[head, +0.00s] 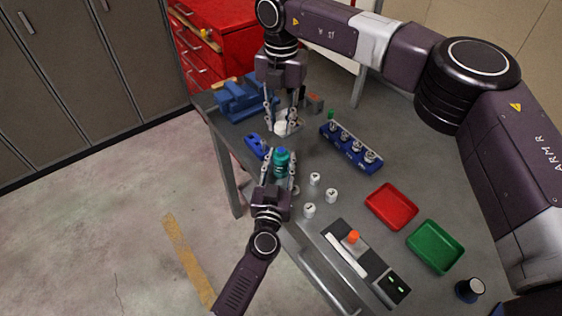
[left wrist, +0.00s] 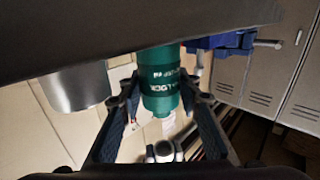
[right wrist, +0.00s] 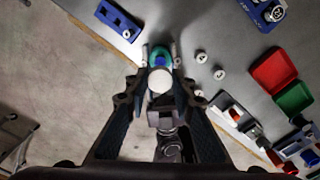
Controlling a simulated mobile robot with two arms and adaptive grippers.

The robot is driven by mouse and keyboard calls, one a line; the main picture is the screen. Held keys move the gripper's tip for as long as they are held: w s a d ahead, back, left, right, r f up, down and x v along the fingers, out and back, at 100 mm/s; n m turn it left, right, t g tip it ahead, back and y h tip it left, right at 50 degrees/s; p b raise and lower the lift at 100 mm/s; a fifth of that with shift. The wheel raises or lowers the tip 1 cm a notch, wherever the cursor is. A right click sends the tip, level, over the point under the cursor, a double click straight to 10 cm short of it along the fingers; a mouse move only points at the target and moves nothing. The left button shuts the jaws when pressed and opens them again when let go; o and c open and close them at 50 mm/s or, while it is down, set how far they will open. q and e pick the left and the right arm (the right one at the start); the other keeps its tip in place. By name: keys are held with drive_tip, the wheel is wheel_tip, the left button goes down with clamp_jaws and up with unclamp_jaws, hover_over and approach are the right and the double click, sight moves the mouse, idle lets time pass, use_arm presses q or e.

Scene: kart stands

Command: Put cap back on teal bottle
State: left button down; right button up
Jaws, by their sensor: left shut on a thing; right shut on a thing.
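The teal bottle (head: 281,165) stands upright between the fingers of my left gripper (head: 280,170), which is shut on it near the table's edge. The bottle also shows in the left wrist view (left wrist: 160,85), with lettering on its side. Its top looks blue in the right wrist view (right wrist: 158,56). My right gripper (head: 283,122) points down and is shut on the white cap (head: 282,129), above and a little behind the bottle in the head view. The cap (right wrist: 160,80) shows between its fingers in the right wrist view, apart from the bottle.
A blue rack with metal parts (head: 350,147), several small white pieces (head: 331,195), a red tray (head: 391,206), a green tray (head: 436,247) and a device with an orange knob (head: 353,238) are on the table. A blue vise (head: 240,100) stands at the far left corner.

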hover_over(281, 150)
drive_tip(key=shift+w+f, duration=0.15)
drive_tip(key=shift+f, duration=2.3)
drive_tip(key=shift+f, duration=0.9)
drive_tip(key=shift+f, duration=0.6)
drive_tip(key=m, duration=1.9)
